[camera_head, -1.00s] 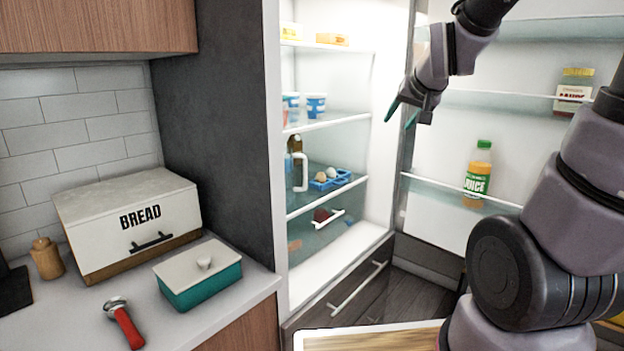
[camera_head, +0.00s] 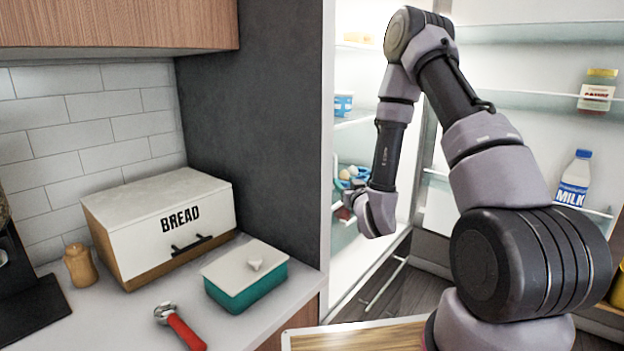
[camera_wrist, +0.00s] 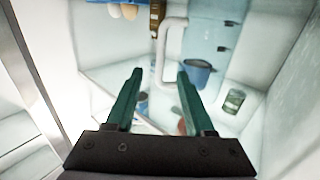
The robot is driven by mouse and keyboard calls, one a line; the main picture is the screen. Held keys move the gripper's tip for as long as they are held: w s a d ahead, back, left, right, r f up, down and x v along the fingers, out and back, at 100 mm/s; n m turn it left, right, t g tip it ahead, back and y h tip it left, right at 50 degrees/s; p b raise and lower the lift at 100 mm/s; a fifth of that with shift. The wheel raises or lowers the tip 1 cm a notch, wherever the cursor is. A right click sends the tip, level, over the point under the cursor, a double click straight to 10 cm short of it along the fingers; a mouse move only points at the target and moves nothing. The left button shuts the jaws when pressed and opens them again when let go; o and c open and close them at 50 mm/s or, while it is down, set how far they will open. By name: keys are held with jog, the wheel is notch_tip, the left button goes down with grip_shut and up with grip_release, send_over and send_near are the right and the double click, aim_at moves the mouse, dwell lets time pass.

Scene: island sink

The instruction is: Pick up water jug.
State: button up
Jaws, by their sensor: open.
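The likely water jug (camera_wrist: 212,32) is a clear bluish vessel with a white looped handle (camera_wrist: 171,42), at the top centre of the wrist view. My gripper (camera_wrist: 160,76) is open, with its two green fingers apart and nothing between them. The handle appears beyond the fingertips, roughly in line with the gap; I cannot tell whether they touch. In the head view, my forearm reaches down into the open fridge, and the fingers and jug are hidden behind the arm and the fridge side.
A blue cup (camera_wrist: 197,74) and a jar (camera_wrist: 234,101) show beyond the fingers. Eggs (camera_wrist: 123,11) sit close by at upper left. The dark fridge side panel (camera_head: 255,120) stands left of my arm. A milk bottle (camera_head: 573,180) stands on the open door's shelf.

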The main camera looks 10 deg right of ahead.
aim_at(336, 173)
jog(key=w, duration=0.7)
jog(key=w+a, duration=0.1)
jog(key=w, duration=0.2)
jog(key=shift+w+a+f, duration=0.1)
jog(key=shift+w+f, duration=0.1)
jog(key=shift+w, duration=0.05)
grip_shut()
dwell(1.1)
